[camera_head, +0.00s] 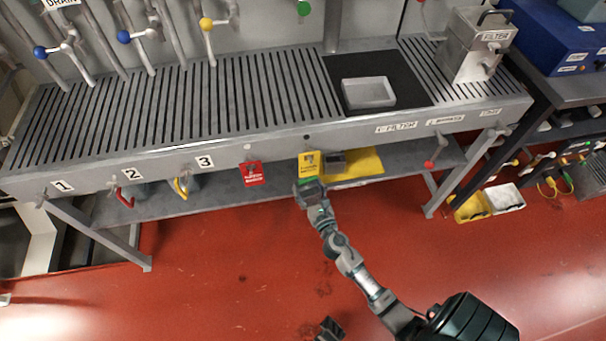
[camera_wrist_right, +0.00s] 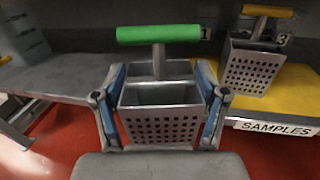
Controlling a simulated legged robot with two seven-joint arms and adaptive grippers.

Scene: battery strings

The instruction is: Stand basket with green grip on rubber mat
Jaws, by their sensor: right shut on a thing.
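The basket with the green grip (camera_wrist_right: 160,122) is a grey perforated metal box, upright between the fingers of my right gripper (camera_wrist_right: 160,108). The fingers are shut on its two sides, and its green grip (camera_wrist_right: 158,34) stands above them. In the head view my right gripper (camera_head: 309,186) is at the front edge of the bench, by the lower shelf, with a bit of green showing. The basket's body is mostly hidden there. A black mat (camera_head: 412,88), seemingly the rubber mat, lies on the slatted bench top, above and right of the gripper.
A pale shallow tray (camera_head: 368,92) sits on the black mat. A filter box (camera_head: 476,48) stands to its right. Another basket, with an orange-yellow grip (camera_wrist_right: 252,68), stands on the yellow shelf area (camera_head: 355,166). Red and yellow tags hang along the bench front. The left bench top is clear.

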